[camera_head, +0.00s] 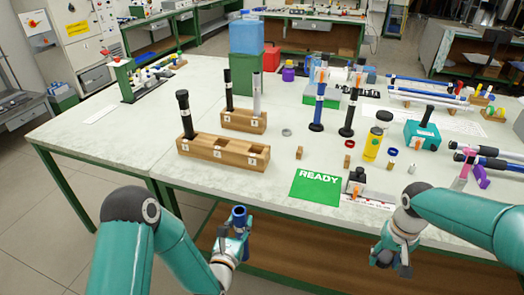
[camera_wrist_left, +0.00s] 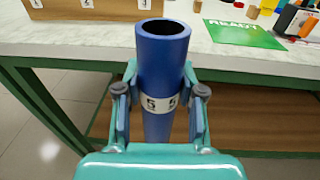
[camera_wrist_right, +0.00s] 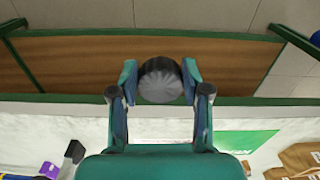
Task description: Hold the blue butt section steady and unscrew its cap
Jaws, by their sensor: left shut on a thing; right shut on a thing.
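The blue butt section (camera_wrist_left: 162,62) is a hollow tube with a white label marked 5. It stands upright in my left gripper (camera_head: 237,241), in front of the table. Its upper end is open and bare in the left wrist view. The tube's blue top also shows in the head view (camera_head: 239,213). The dark, ribbed round cap (camera_wrist_right: 160,82) is between the fingers of my right gripper (camera_head: 393,257), which is shut on it. The cap is apart from the tube, well to its right in the head view. The tube's lower end is hidden.
The green READY mat (camera_head: 317,187) lies near the table's front edge. Wooden blocks (camera_head: 198,147) with upright black-topped rods stand at the left. A yellow bottle (camera_head: 372,147), a teal box (camera_head: 421,136) and several rods crowd the right. The left tabletop is mostly clear.

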